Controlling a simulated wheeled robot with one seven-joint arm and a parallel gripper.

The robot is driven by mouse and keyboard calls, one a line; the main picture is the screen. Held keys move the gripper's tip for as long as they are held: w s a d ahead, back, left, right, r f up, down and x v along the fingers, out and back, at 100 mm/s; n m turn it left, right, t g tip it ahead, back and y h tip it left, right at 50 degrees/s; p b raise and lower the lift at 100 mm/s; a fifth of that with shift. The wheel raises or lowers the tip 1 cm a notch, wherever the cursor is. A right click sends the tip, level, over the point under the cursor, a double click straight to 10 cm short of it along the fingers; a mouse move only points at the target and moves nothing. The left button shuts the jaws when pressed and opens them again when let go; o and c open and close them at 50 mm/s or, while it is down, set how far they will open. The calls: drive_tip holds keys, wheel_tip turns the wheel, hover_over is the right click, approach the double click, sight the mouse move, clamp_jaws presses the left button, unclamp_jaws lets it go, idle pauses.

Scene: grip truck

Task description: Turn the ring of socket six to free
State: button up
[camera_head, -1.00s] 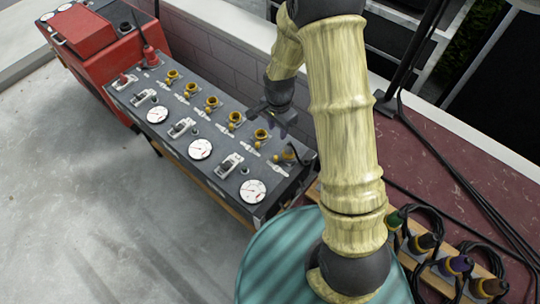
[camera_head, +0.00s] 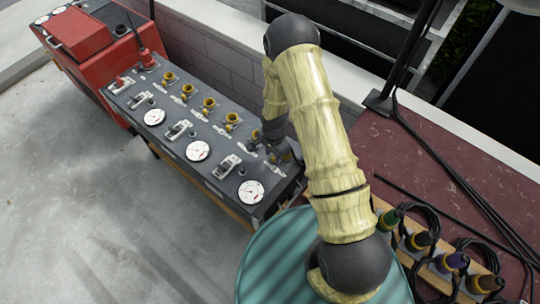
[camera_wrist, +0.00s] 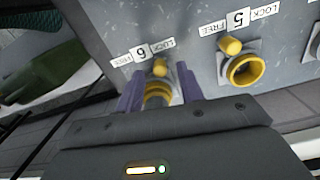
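The dark panel box (camera_head: 180,152) carries a row of yellow sockets. In the wrist view the label of socket six (camera_wrist: 140,53) has FREE on its left and LOCK on its right. The yellow ring of socket six (camera_wrist: 157,91) shows between my fingers, and its knob (camera_wrist: 160,67) is toward the LOCK side. My gripper (camera_wrist: 158,88) is open, one purple-grey finger on each side of the ring; I cannot tell if they touch it. In the head view my gripper (camera_head: 279,150) is over the box's near right end and mostly hides socket six.
Socket five (camera_wrist: 246,70) is close to the right in the wrist view, its knob toward FREE. Round gauges (camera_head: 251,191) and switches line the box's front. A red unit (camera_head: 85,40) stands at the far left. Coloured plugs with cables (camera_head: 421,241) stand at lower right.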

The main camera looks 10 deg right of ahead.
drive_tip(key=shift+f, duration=0.9)
